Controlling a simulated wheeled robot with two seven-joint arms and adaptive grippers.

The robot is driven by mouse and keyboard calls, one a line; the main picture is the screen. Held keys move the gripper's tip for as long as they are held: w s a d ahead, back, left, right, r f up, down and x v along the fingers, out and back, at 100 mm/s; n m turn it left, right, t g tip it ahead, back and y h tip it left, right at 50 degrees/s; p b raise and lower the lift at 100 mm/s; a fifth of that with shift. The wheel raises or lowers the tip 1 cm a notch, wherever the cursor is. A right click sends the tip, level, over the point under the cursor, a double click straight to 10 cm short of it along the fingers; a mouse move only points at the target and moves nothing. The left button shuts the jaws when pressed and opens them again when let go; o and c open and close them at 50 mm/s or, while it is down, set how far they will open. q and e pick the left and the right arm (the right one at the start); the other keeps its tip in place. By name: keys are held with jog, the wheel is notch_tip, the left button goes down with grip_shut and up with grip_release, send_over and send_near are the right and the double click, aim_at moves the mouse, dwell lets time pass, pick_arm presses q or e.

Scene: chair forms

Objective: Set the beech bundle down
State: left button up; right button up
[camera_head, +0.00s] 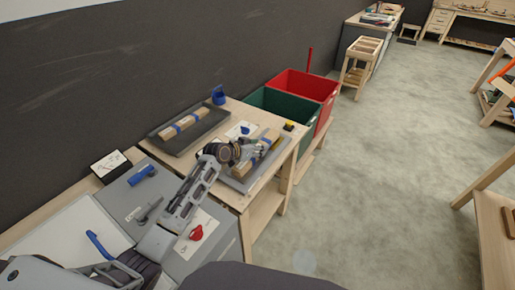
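A pale wood bundle (268,138) with a blue band lies at a slant over the grey right-hand tray (236,184) on the wooden bench. My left gripper (250,152) is at the middle of this bundle, reaching in from the left. Its fingers are small and partly hidden against the wood, so I cannot tell whether they grip it, or whether the bundle rests fully on the tray. A second pale wood bundle (184,125) with blue bands lies in the dark left-hand tray (208,122). The wood type cannot be read. My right gripper is out of view.
A green bin (272,104) and a red bin (312,88) stand beyond the bench. A blue holder (218,95) stands at the bench's back edge. A grey cabinet top (128,196) with a blue tool (143,175) and a red knob (196,233) lies nearer.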

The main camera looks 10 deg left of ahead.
pick_arm(q)
jog(key=o, duration=1.4)
jog(key=shift+s, duration=0.1)
jog(key=shift+v, duration=5.95)
